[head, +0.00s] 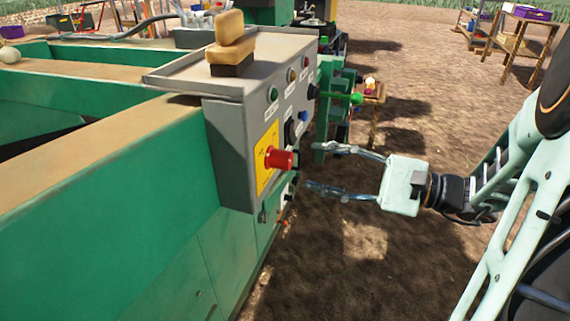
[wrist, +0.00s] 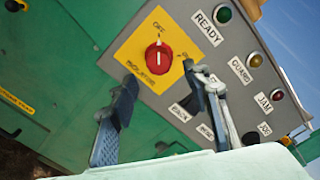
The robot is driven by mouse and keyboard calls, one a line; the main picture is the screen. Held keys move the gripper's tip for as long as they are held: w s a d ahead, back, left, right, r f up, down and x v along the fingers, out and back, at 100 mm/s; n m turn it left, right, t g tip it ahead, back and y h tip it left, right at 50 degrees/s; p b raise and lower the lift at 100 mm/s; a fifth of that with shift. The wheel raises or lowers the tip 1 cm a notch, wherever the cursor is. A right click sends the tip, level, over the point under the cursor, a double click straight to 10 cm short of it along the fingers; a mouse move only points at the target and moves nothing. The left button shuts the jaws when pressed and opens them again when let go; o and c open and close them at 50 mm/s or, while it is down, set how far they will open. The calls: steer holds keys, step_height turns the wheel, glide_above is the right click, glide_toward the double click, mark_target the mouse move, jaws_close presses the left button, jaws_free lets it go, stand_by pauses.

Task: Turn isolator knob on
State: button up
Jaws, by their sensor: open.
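The red isolator knob (head: 280,159) sticks out from a yellow plate (head: 264,160) on the grey control box (head: 233,150). In the wrist view the knob (wrist: 158,58) shows a white mark pointing up toward the "OFF" label. Another label, partly unclear, is to the knob's right on the plate (wrist: 133,50). My gripper (head: 310,166) is open and empty, to the right of the knob, with its fingers pointing at the box front. In the wrist view the fingertips (wrist: 160,76) lie just below the knob, one toward each side, apart from it.
Labelled lamps, including READY (wrist: 224,15), and dark controls sit beside the plate. A green-tipped lever (head: 355,98) stands out beyond the box. A tan block-shaped object (head: 231,40) rests on top. Green machine walls (head: 120,190) lie left; open dirt ground (head: 400,280) lies below my gripper.

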mark_target(291, 161)
steer(key=b+x, duration=0.1)
steer(key=x, duration=0.6)
steer(key=shift+w+a+f, duration=0.1)
steer(key=shift+a, duration=0.3)
steer(key=shift+c, duration=0.3)
steer(key=c, duration=1.1)
